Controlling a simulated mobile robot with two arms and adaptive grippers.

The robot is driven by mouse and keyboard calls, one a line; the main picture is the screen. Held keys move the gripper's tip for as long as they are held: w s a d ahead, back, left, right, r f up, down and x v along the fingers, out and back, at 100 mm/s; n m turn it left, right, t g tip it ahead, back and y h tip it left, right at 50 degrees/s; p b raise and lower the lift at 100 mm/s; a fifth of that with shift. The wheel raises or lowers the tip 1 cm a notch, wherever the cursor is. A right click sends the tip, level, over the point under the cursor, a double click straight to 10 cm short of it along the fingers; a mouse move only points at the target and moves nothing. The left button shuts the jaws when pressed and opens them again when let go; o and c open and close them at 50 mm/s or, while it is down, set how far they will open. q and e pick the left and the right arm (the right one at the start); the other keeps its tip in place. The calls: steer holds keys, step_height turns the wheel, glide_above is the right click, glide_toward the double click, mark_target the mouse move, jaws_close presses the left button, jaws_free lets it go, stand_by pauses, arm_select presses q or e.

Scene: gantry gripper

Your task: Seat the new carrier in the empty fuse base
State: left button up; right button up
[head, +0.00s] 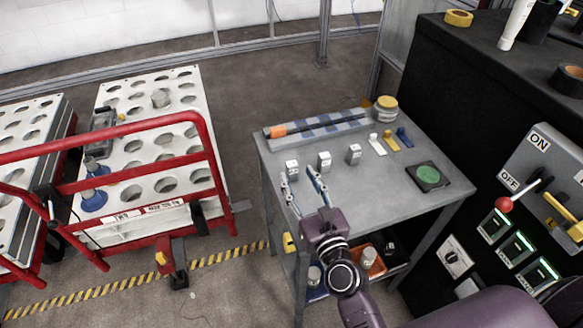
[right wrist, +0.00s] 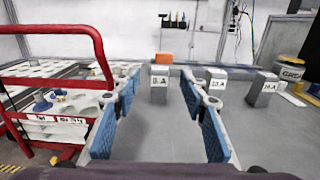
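Three small grey blocks with white labelled fronts, which look like the carriers, stand in a row on the grey table: the left block (head: 292,168), the middle block (head: 324,161) and the right block (head: 354,153). My right gripper (head: 299,184) is open and empty at the table's near left. In the right wrist view the left block (right wrist: 160,84) appears between the open fingers (right wrist: 157,100), beyond their tips, not gripped. On the dark cabinet at right are three green-lit units (head: 516,248); I cannot tell which base is empty. My left gripper is not in view.
A grey tray (head: 345,125) with a dark rod, small coloured tools (head: 390,142), a tape roll (head: 385,108) and a green round pad (head: 428,175) lie on the table. A red-railed cart (head: 140,168) stands at left.

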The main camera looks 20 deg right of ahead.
mark_target(294, 168)
steer(key=w, duration=0.5)
steer(key=shift+w+p, duration=0.35)
steer(key=shift+w, duration=0.05)
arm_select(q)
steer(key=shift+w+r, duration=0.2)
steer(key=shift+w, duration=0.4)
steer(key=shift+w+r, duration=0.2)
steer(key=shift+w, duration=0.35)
arm_select(e)
steer(key=shift+s, duration=0.1)
steer(key=shift+c, duration=1.1)
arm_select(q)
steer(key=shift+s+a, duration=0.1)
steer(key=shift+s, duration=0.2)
arm_select(e)
jaws_close()
